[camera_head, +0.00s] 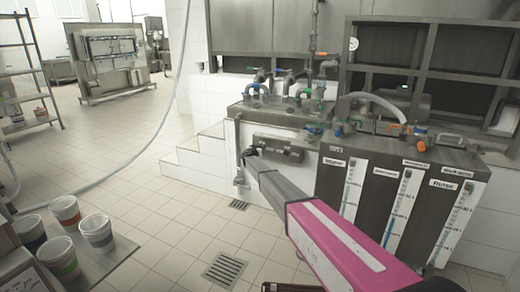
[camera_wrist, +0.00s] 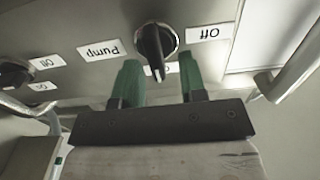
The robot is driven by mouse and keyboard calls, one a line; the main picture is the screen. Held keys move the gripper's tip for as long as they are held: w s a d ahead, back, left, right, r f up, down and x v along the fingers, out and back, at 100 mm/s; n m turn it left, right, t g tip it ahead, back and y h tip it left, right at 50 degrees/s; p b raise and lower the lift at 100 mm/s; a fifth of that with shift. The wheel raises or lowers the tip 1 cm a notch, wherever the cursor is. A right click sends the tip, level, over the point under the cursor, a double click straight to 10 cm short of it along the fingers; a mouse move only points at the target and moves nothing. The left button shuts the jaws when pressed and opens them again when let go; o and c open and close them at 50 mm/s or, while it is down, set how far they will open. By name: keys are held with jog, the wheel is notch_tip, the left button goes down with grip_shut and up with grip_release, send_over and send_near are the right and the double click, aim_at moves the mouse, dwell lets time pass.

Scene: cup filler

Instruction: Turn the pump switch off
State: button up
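The pump switch (camera_wrist: 155,45) is a black rotary knob on a metal panel, shown upside down in the wrist view. A Pump label (camera_wrist: 100,50) is to its left and an Off label (camera_wrist: 208,34) to its right. Its handle points down the picture, toward a label partly hidden below it. My gripper (camera_wrist: 158,85) is open, with its green fingers on either side of the handle's lower end. I cannot tell whether they touch it. In the head view my gripper (camera_head: 249,156) is at the left part of the control panel (camera_head: 285,146), hiding the switch there.
A second black knob (camera_wrist: 14,74) with its own labels is at the left of the wrist view. A bent metal pipe (camera_wrist: 290,70) is at the right. In the head view, several buckets (camera_head: 97,232) stand at lower left, and the tiled floor between is open.

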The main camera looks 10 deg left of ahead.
jog(key=shift+w, duration=0.1)
jog(key=shift+d, duration=0.1)
grip_shut()
jog(key=shift+n, duration=0.3)
jog(key=n, duration=0.3)
jog(key=shift+w+a+n, duration=0.1)
jog(key=shift+a+n, duration=0.2)
jog(key=shift+a, duration=0.05)
jog(key=n, duration=0.4)
jog(key=f+n, duration=0.1)
jog(key=n, duration=0.4)
jog(key=a+n, duration=0.1)
jog(key=n, duration=0.3)
jog(key=shift+w+f+n, duration=0.2)
jog(key=shift+f+n, duration=0.1)
jog(key=shift+f, duration=0.1)
jog(key=shift+a, duration=0.1)
